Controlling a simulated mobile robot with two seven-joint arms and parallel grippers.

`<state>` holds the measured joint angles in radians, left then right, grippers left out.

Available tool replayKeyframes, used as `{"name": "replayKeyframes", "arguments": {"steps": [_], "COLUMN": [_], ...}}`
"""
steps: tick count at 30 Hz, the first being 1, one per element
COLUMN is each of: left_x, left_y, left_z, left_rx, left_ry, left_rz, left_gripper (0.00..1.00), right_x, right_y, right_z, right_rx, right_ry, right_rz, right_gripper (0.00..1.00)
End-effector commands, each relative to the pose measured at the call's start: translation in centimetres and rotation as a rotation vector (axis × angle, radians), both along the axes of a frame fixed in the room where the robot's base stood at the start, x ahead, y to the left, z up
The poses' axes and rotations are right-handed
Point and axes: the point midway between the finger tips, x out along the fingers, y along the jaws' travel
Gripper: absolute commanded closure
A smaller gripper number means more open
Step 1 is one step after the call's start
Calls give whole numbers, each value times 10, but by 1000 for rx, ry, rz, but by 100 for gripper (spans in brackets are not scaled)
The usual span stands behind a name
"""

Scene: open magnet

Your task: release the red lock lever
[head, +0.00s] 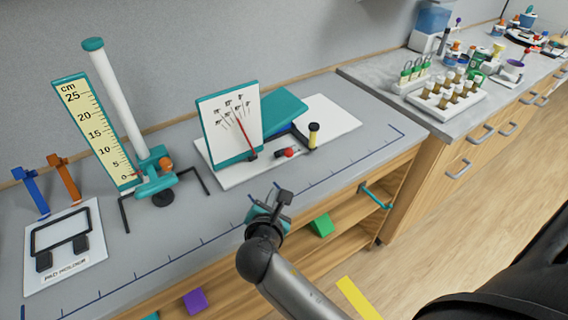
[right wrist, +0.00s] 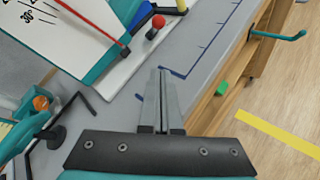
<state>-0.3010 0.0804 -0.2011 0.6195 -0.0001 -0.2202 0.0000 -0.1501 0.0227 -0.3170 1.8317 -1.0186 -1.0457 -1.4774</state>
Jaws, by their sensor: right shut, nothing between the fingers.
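The red lock lever (head: 289,153) is a small red-ended knob on the white base of the angle-dial apparatus, just in front of the dial board (head: 231,122). It also shows in the right wrist view as a red ball on a short stem (right wrist: 157,22), near the top middle. My left gripper is not in view.
A red pointer (head: 243,133) lies across the dial board. A black post with a yellow top (head: 313,134) stands right of the lever. A teal clamp stand (head: 153,175) with a ruler is at left. Bare grey bench lies before the white base.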

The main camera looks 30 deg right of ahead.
Motion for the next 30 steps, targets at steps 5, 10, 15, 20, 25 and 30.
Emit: {"name": "replayKeyframes", "arguments": {"steps": [5,10,15,20,25,30], "left_x": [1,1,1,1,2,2], "left_y": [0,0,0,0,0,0], "left_z": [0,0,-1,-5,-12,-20], "left_rx": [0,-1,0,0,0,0], "left_ry": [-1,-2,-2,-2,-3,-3], "left_rz": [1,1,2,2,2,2], "left_gripper": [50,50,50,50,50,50], "right_x": [4,3,6,22,48,73], "right_y": [2,2,-1,-12,-30,-47], "right_z": [2,2,0,-8,-23,-36], "right_rx": [-43,-41,-40,-42,-41,-41], "right_ry": [8,8,7,7,7,7], "right_rz": [24,22,21,19,19,19], "right_gripper": [100,100,100,100,100,100]}}
